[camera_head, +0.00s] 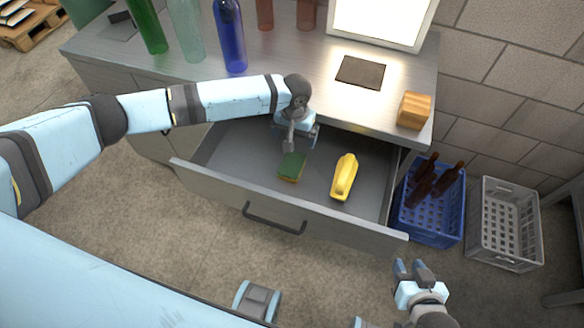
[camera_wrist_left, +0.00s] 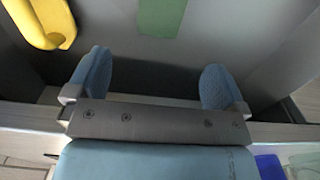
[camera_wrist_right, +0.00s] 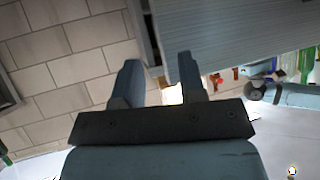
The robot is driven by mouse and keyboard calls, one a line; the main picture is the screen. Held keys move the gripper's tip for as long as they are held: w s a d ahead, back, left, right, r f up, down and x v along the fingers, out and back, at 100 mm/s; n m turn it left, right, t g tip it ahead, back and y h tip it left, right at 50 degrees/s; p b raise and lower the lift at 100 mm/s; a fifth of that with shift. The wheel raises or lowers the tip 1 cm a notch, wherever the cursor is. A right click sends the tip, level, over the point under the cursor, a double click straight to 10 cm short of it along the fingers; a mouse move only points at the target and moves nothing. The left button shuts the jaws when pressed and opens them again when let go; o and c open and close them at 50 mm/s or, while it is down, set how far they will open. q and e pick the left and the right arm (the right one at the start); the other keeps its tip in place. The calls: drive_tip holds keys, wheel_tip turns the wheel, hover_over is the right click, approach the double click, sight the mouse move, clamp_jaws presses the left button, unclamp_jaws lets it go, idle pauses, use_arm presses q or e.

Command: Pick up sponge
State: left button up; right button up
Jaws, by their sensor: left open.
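The sponge (camera_head: 291,166), green on top with a yellow edge, lies on the floor of the open grey drawer (camera_head: 325,225). Its green face also shows at the top of the left wrist view (camera_wrist_left: 162,17). My left gripper (camera_head: 301,137) is inside the drawer, just behind the sponge. Its fingers (camera_wrist_left: 158,68) are apart with nothing between them, and the sponge is beyond their tips. My right gripper (camera_head: 412,266) is outside the drawer, near its front right corner. Its fingers (camera_wrist_right: 158,75) are apart and empty.
A yellow bottle-like object (camera_head: 344,177) lies right of the sponge. The counter (camera_head: 330,100) above holds glass bottles, a wooden block (camera_head: 414,110) and a lit panel (camera_head: 385,15). A blue crate (camera_head: 430,230) with brown bottles and a grey crate (camera_head: 505,225) stand right of the drawer.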

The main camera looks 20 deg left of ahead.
sight(294, 159)
use_arm(q)
wheel_tip(294, 159, down, 7)
drive_tip(key=shift+b, duration=0.5)
wheel_tip(294, 159, down, 5)
drive_tip(key=shift+r+b, duration=0.1)
drive_tip(key=shift+b, duration=0.5)
drive_tip(key=shift+f, duration=0.3)
use_arm(e)
drive_tip(key=shift+a+f, duration=0.1)
drive_tip(key=shift+f, duration=0.35)
use_arm(q)
drive_tip(key=shift+c, duration=0.5)
drive_tip(key=c, duration=1)
drive_tip(key=shift+o, duration=0.2)
drive_tip(key=shift+r, duration=0.1)
